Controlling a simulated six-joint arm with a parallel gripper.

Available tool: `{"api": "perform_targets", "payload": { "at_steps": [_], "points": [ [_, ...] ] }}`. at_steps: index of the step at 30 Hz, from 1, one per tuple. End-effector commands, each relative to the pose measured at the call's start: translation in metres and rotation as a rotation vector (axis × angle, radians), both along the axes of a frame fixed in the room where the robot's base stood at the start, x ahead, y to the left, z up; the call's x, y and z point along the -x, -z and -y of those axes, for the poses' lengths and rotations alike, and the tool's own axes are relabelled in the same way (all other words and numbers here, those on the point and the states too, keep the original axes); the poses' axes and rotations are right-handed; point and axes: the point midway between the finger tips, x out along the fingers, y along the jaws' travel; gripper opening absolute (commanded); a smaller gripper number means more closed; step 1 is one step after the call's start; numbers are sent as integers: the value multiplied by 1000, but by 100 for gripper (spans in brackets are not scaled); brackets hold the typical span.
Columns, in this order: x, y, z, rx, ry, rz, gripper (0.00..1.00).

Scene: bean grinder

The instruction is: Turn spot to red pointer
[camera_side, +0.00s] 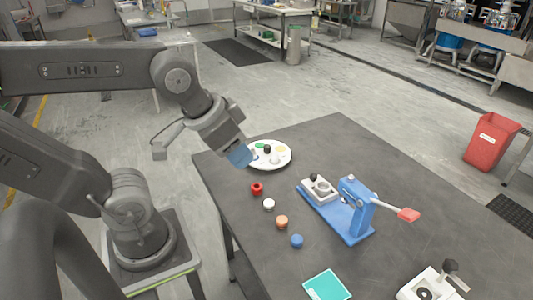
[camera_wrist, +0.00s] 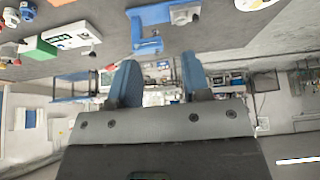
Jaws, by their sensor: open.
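A round white disc (camera_side: 284,163) with coloured spots and a dark knob lies at the table's far left corner in the side view. The spots are too small to tell which one is meant. A blue stand (camera_side: 352,222) with a white block and a lever ending in a red grip (camera_side: 408,215) stands mid-table. I cannot make out a separate red pointer. My gripper (camera_side: 240,156) is above the table by the disc's left rim, tilted, its blue fingers overlapping the rim in the picture. In the wrist view my gripper (camera_wrist: 158,78) is open with nothing between its fingers.
Red (camera_side: 257,188), white (camera_side: 269,204), orange (camera_side: 282,222) and blue (camera_side: 296,241) caps form a row near the table's left edge. A teal pad (camera_side: 327,286) and a white device (camera_side: 428,288) lie in front. The table's right side (camera_side: 400,175) has free room.

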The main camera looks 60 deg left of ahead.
Motion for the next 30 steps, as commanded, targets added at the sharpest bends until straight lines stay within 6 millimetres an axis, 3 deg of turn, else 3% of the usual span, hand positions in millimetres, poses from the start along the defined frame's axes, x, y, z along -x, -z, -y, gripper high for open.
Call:
{"api": "perform_targets", "payload": {
  "at_steps": [5,11,16,20,24,30],
  "points": [
    [-12,-5,-6,-1,-26,-21,55],
    [-70,-18,-39,5,-137,-115,55],
    [-128,-14,-88,23,-251,-210,55],
    [-168,2,-134,44,-336,-281,55],
    [-202,31,-191,74,-426,-354,55],
    [-226,81,-263,119,-528,-438,55]
  ]
}}
